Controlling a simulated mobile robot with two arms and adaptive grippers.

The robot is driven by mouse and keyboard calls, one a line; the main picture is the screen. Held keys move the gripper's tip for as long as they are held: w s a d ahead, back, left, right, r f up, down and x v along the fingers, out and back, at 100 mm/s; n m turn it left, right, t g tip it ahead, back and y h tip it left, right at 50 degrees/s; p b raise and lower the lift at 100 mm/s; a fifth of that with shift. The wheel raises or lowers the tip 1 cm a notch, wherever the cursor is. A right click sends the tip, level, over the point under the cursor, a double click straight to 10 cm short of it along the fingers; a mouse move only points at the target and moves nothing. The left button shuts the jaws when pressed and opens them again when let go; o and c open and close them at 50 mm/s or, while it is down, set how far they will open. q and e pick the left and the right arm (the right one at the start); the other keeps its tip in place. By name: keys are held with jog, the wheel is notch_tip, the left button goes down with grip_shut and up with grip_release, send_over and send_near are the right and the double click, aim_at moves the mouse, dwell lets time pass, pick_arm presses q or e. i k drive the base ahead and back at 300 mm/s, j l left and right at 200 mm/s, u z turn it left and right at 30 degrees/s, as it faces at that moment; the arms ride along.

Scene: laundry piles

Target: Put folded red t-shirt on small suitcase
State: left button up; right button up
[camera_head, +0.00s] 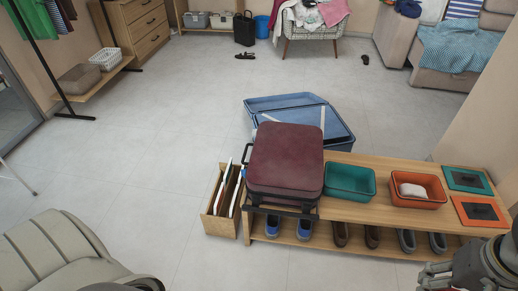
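A small maroon suitcase (286,160) lies flat and closed on the left end of a low wooden bench (362,209). Its top is bare. I cannot make out a folded red t-shirt in this view. My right gripper (432,277) is at the bottom right, in front of the bench's right part and apart from the suitcase. It is partly cut off by the frame edge, and its fingers are too unclear to tell open from shut. My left gripper cannot be made out; only a dark shape shows at the bottom left edge.
A green bin (350,182), an orange bin (417,190) with a white item and two framed pads share the bench; shoes are below. An open blue suitcase (285,103) lies behind. A beige armchair (62,255) is front left. The middle floor is clear.

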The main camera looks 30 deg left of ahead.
aim_at(289, 140)
jog(key=i+u, duration=0.1)
jog(key=u, duration=1.45)
jog(key=i+l+u, duration=0.1)
jog(key=i+l, duration=0.25)
jog(key=i, duration=0.15)
jog(key=i+l+u, duration=0.1)
jog(key=i+l, duration=0.3)
jog(key=i, duration=0.1)
